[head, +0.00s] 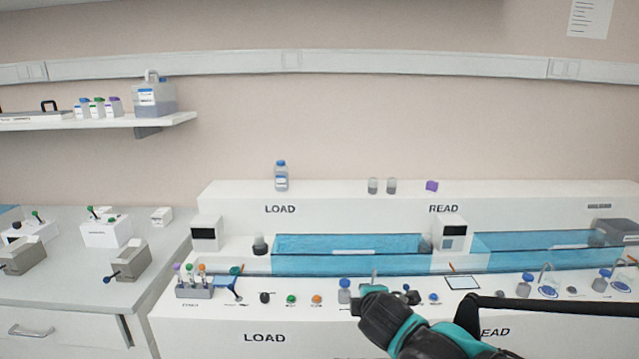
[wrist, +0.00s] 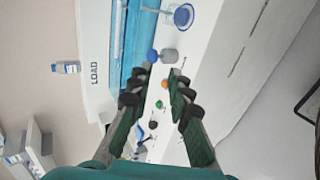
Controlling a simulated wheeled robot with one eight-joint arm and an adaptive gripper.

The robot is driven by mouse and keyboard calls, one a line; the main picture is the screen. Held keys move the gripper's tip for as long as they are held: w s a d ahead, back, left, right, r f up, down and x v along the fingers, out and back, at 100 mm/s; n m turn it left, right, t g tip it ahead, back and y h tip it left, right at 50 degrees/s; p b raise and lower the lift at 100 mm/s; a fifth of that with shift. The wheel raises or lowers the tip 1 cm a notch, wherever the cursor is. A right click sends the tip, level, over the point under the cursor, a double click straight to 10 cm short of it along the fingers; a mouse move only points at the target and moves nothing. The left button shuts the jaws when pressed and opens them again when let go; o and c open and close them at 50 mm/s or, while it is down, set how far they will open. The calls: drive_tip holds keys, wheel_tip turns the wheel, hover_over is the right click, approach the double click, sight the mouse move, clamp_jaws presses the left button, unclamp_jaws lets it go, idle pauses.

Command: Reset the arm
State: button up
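My arm comes in from the lower right of the head view. My gripper (head: 370,290) is in front of the white bench's front ledge, near a blue-capped bottle (head: 345,290). In the wrist view my gripper (wrist: 156,92) has its two dark fingers apart, with nothing held between them. Between and beyond the fingers I see small coloured caps on the ledge, an orange one (wrist: 159,104) and a green one (wrist: 165,84). The blue-capped bottle (wrist: 168,56) stands beyond the fingertips. In the head view the arm's wrist hides part of the ledge.
A tube rack (head: 194,291) stands at the ledge's left end. A blue track (head: 345,262) runs behind the ledge, and an upper ledge holds a bottle (head: 281,176). A grey counter (head: 75,283) with devices is at left. Space above the bench looks clear.

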drive_tip(key=s+d+f+m+g, duration=0.4)
drive_tip(key=d+f+m+g, duration=0.3)
drive_tip(key=m, duration=1.1)
wheel_tip(320, 180, down, 3)
drive_tip(key=shift+d, duration=0.55)
drive_tip(key=shift+s, duration=0.1)
idle(1.0)
